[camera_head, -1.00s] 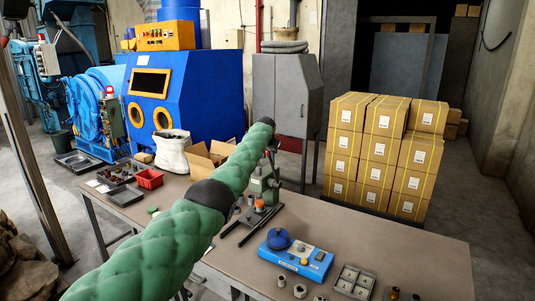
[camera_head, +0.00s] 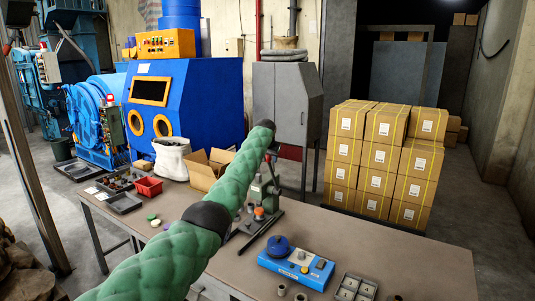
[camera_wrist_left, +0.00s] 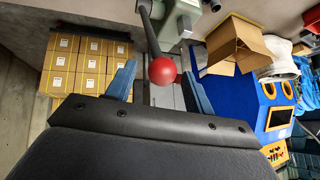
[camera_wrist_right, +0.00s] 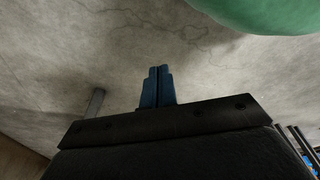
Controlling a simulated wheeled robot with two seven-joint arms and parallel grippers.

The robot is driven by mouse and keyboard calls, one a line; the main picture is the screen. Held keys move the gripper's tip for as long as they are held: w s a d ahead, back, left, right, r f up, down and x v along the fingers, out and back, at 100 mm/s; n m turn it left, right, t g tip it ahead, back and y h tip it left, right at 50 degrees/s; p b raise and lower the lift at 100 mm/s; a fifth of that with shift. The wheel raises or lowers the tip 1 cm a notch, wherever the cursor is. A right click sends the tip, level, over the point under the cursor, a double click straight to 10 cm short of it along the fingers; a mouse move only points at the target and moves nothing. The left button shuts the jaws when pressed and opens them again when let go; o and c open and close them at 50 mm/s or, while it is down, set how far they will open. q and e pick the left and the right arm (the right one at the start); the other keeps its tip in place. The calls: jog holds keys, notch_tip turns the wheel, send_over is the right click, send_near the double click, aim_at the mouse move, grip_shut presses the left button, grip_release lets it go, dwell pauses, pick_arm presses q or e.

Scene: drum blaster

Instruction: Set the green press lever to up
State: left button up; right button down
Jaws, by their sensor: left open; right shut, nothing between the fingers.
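The green press (camera_head: 264,193) stands on the workbench, partly hidden by my left arm. In the left wrist view its green body (camera_wrist_left: 180,18) is at the top. Its lever is a dark rod (camera_wrist_left: 151,32) ending in a red ball knob (camera_wrist_left: 162,71). My left gripper (camera_wrist_left: 160,80) is open, and the knob appears in the gap between its blue fingers; I cannot tell how deep it sits. In the head view the left gripper (camera_head: 271,156) is small and dark beside the press top. My right gripper (camera_wrist_right: 158,70) is shut and empty, facing bare concrete.
A blue device (camera_head: 296,262) and a compartment tray (camera_head: 355,287) lie on the workbench (camera_head: 400,252) in front of the press. A red bin (camera_head: 148,187) and an open carton (camera_head: 207,168) are to the left. Stacked boxes (camera_head: 378,160) stand behind.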

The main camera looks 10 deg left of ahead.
pick_arm(q)
jog(key=b+v, duration=0.1)
jog(key=v, duration=0.2)
jog(key=shift+b+v, duration=0.45)
jog(key=shift+v, duration=0.7)
jog(key=shift+w, duration=0.1)
pick_arm(e)
jog(key=r, duration=0.1)
jog(key=w+a+r, duration=0.1)
jog(key=r, duration=0.1)
jog(key=w+r, duration=0.1)
jog(key=shift+w+a+r, duration=0.15)
jog(key=shift+w+a, duration=0.05)
jog(key=shift+a, duration=0.15)
